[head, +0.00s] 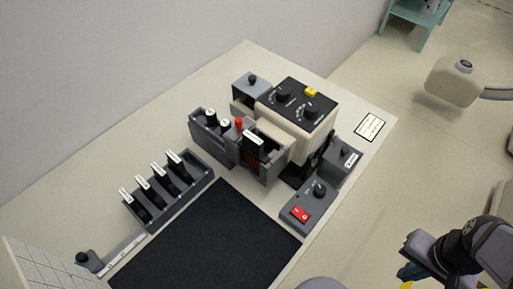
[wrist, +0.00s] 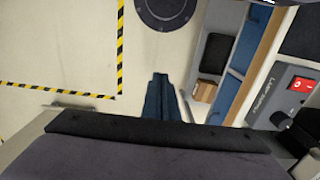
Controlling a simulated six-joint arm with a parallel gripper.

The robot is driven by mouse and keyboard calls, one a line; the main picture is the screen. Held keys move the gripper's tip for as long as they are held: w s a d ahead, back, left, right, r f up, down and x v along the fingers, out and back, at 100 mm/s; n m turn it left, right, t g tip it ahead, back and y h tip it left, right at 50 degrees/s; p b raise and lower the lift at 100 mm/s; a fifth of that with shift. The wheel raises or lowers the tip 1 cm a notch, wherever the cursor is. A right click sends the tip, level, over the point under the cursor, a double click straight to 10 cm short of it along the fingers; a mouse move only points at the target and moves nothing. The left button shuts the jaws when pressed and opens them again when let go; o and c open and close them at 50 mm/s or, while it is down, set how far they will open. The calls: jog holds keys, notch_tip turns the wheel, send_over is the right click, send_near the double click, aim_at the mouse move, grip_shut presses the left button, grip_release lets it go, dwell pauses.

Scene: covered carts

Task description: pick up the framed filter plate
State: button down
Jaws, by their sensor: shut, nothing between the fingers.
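Several dark framed plates with white label tabs stand upright in the slots of a grey rack (head: 205,187) at the left of the cart top in the head view; one is this framed plate (head: 163,190). Another dark plate with a white tab (head: 254,140) stands in a grey holder in front of the beige box. I cannot tell which one is the filter plate. My gripper (head: 404,276) is at the lower right, off the cart's edge and far from the plates. In the wrist view its blue fingers (wrist: 161,98) are shut and empty, above the floor.
A beige box with a black knob panel (head: 305,101) stands at the back. A grey control box with a red switch (head: 309,206) sits near the right edge; the wrist view shows it too (wrist: 291,92). A black mat (head: 205,245) lies clear in front. Yellow-black tape (wrist: 119,50) marks the floor.

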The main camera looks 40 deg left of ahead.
dwell(0.4)
jog(key=c, duration=1.4)
grip_release()
